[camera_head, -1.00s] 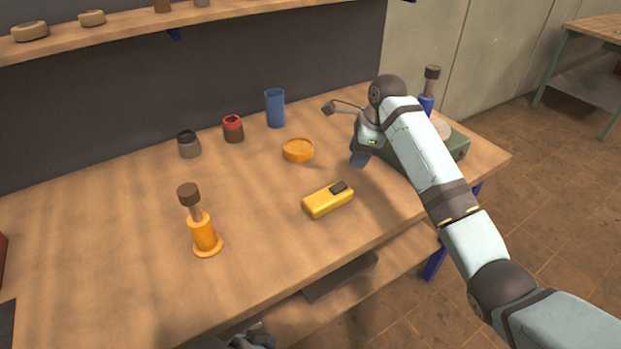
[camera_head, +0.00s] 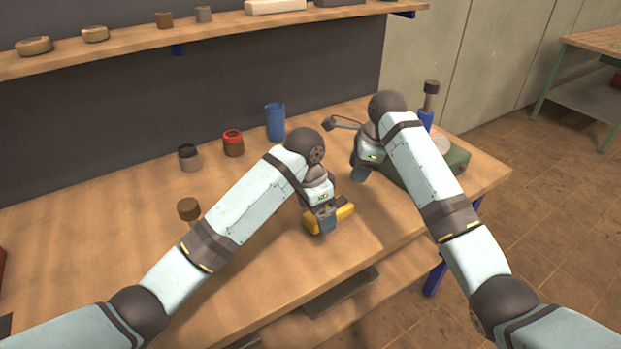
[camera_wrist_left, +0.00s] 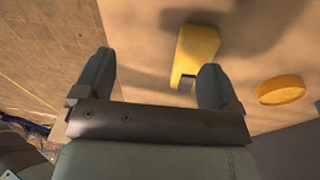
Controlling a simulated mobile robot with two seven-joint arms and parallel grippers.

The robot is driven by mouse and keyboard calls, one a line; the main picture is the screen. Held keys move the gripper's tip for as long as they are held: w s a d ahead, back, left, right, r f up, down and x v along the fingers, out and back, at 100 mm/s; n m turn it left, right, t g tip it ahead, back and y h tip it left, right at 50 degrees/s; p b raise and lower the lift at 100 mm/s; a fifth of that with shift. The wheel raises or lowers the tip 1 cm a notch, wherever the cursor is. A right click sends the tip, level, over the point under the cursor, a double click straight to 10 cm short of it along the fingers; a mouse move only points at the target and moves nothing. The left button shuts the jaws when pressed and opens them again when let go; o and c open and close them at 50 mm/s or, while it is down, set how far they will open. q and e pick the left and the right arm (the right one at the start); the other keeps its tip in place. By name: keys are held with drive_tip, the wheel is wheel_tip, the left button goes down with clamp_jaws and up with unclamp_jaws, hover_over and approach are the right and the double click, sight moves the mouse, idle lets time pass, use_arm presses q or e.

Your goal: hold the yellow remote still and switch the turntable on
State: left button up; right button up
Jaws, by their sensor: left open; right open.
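The yellow remote (camera_head: 345,212) lies on the workbench, partly hidden by my left gripper (camera_head: 327,220) in the head view. In the left wrist view the remote (camera_wrist_left: 198,45) shows beyond the open fingers, its near end closer to the right-hand finger; I cannot tell whether they touch it. My right gripper (camera_head: 359,172) is open and empty over the bench, left of a green box (camera_head: 457,160) with a pale disc (camera_head: 440,144) on top, which looks like the turntable. My right arm hides much of this box; no switch can be made out.
A blue cup (camera_head: 275,122), a red-rimmed jar (camera_head: 233,143) and a grey jar (camera_head: 189,158) stand at the back. A brown knob (camera_head: 188,208) shows behind my left arm.

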use_arm(q)
drive_tip(key=n+y, duration=0.1)
drive_tip(key=y, duration=0.1)
approach(311, 219)
drive_tip(key=f, duration=1.1)
drive_tip(key=shift+s+a, duration=0.1)
drive_tip(key=shift+a, duration=0.1)
